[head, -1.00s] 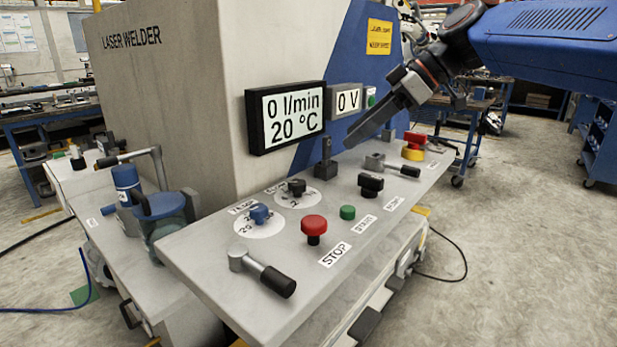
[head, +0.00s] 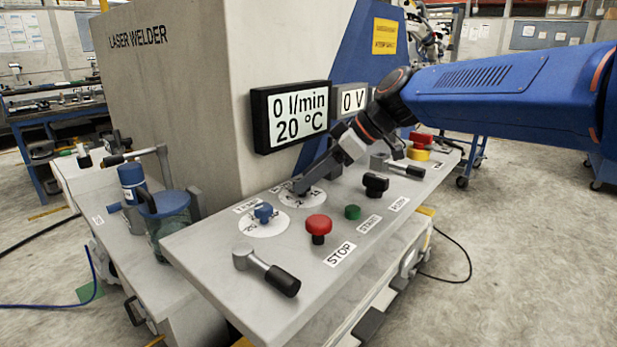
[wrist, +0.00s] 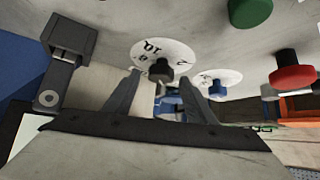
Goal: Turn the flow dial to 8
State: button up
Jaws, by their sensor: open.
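The dial with a black knob (wrist: 160,69) sits on a white disc (wrist: 160,52) marked with numbers, 10 and 8 among them, in the wrist view. In the head view my gripper covers the knob, and part of its disc (head: 312,202) shows. My gripper (wrist: 162,77) is open, its fingertips to either side of the knob in the wrist view; I cannot tell whether they touch it. In the head view my gripper (head: 299,187) points down at this dial. The display (head: 290,116) reads 0 l/min and 20 °C.
A second dial with a blue knob (head: 263,212) stands close beside it. A red stop button (head: 318,226), a green button (head: 352,212), a black knob (head: 375,184) and a lever (head: 268,271) stand on the same sloping panel.

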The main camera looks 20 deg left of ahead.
jog(key=shift+a+f, duration=0.25)
jog(key=shift+c, duration=0.3)
jog(key=c, duration=1)
